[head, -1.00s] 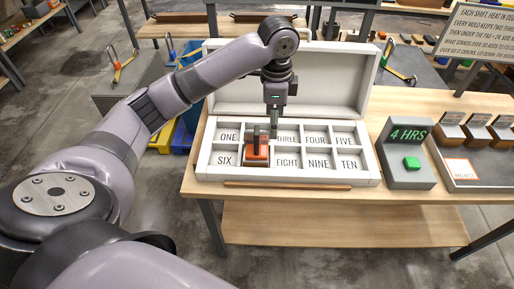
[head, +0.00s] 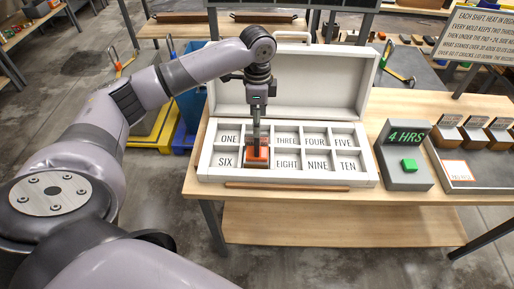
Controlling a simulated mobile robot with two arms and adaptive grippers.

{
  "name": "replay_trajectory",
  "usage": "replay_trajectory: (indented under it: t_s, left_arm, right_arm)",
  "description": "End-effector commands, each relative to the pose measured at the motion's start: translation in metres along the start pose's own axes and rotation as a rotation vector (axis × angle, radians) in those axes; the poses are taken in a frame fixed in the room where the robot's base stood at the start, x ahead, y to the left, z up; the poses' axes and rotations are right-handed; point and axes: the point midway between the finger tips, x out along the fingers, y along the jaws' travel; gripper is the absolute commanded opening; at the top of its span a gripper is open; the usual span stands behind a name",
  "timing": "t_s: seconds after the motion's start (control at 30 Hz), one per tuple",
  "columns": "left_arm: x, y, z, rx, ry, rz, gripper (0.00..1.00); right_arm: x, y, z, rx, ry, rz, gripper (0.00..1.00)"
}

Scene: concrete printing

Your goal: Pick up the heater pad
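The heater pad, an orange-red block (head: 259,155) with a dark top part, sits in the lower row of the white compartment box (head: 290,183), between the cells marked SIX and EIGHT. My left gripper (head: 257,145) points straight down right at the top of the pad and covers its dark upper part. The fingers look narrow and overlap in this view, so their opening and any grip on the pad cannot be made out. The cell between ONE and THREE is partly hidden behind the gripper. My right gripper is not in view.
The box's raised white lid (head: 325,85) stands behind the cells. A wooden stick (head: 287,186) lies along the box's front. A grey unit (head: 405,165) reading 4 HRS with a green button stands to the right, beside a dark tray (head: 470,165) with several small blocks.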

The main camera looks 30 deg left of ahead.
Motion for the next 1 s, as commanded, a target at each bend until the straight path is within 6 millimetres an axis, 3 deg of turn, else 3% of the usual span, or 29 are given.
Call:
replay_trajectory:
  t_s: [0.23, 0.53, 0.77, 1.0]
  left_arm:
    - [0.017, 0.002, 0.001, 0.000, -0.002, 0.003, 0.60]
    - [0.057, 0.003, 0.001, 0.001, -0.001, 0.001, 0.60]
    - [0.060, 0.003, 0.001, 0.001, -0.001, -0.001, 0.60]
    - [0.060, 0.003, 0.001, 0.001, -0.001, 0.000, 0.45]
  right_arm:
    - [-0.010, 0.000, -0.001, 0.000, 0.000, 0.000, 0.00]
    - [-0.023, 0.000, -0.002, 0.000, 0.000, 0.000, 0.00]
    - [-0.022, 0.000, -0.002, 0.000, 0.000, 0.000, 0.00]
    - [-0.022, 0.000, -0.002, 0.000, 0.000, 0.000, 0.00]
